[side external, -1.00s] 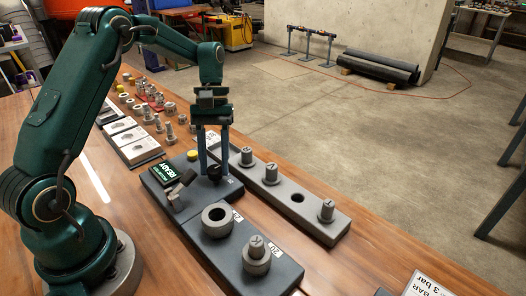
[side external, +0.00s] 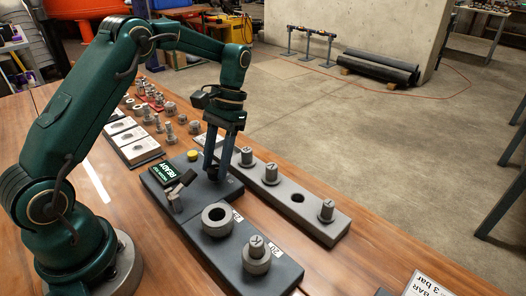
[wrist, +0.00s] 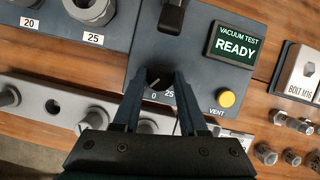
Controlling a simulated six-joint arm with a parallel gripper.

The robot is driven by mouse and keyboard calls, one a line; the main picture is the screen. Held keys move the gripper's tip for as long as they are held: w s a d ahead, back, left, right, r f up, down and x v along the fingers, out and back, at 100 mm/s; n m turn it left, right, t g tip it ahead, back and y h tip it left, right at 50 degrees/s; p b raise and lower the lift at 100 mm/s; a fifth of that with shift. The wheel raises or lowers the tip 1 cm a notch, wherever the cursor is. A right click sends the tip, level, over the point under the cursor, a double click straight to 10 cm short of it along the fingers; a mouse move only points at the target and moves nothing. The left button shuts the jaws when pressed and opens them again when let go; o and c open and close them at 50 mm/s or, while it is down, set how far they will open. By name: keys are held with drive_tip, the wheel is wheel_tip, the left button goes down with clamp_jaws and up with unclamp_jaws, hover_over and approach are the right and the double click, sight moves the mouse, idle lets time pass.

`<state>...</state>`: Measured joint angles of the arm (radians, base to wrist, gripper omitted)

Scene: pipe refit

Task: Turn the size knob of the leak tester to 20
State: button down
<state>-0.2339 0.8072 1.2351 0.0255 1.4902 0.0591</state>
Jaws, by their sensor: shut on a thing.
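The leak tester is a dark grey-blue box (side external: 228,188) on the wooden bench, with a lit READY screen (side external: 168,169) that reads VACUUM TEST in the wrist view (wrist: 236,44). Its size knob (wrist: 159,76) is small and black with a pale pointer line. A "0" and a "25" show beside it; other scale marks are hidden by my fingers. My gripper (side external: 213,176) points down at the tester and is shut on the knob. In the wrist view its fingers (wrist: 157,84) stand on both sides of the knob.
A yellow VENT button (wrist: 226,98) is near the knob. A grey block (side external: 326,232) with several upright plugs lies beside the tester. Ring sockets labelled 20 and 25 (wrist: 92,10) are on the tester's near part. Several fittings and a BOLT M16 tray (wrist: 302,72) lie farther along.

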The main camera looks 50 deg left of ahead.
drive_tip(key=shift+m+y, duration=0.4)
drive_tip(key=shift+m, duration=0.5)
drive_tip(key=shift+c, duration=2.2)
unclamp_jaws()
drive_tip(key=shift+v, duration=2.6)
drive_tip(key=shift+d, duration=0.1)
